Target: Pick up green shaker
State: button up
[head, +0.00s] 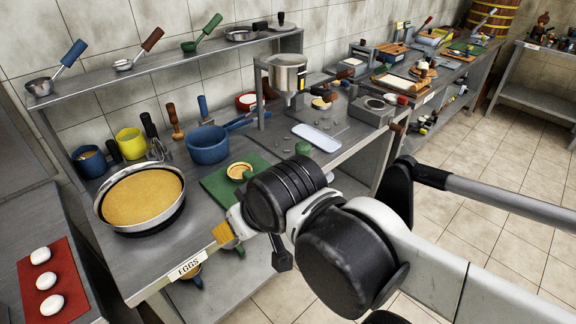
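A small green object with a rounded top (303,147), possibly the green shaker, shows just behind my arm on the steel counter. Its lower part is hidden by my arm's black joint. My arm reaches in from the right across the counter's front edge. A dark piece (282,253) hangs below the arm in front of the counter and may be part of my gripper. The fingers cannot be made out, so I cannot tell whether the gripper is open or shut, or whether it holds anything.
A green board (222,194) with a small tart lies left of my arm, beside a large round pan (104,213). A blue pot (207,158) and a white tray (316,138) stand behind. A steel dispenser (287,74) rises at the back. Tiled floor at right is clear.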

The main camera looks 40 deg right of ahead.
aim_at(302, 146)
jog(key=i+l+z, duration=0.15)
jog(key=l, duration=0.25)
jog(key=i+l+z, duration=0.15)
jog(key=l, duration=0.2)
jog(key=i+l+z, duration=0.15)
jog(key=l, duration=0.2)
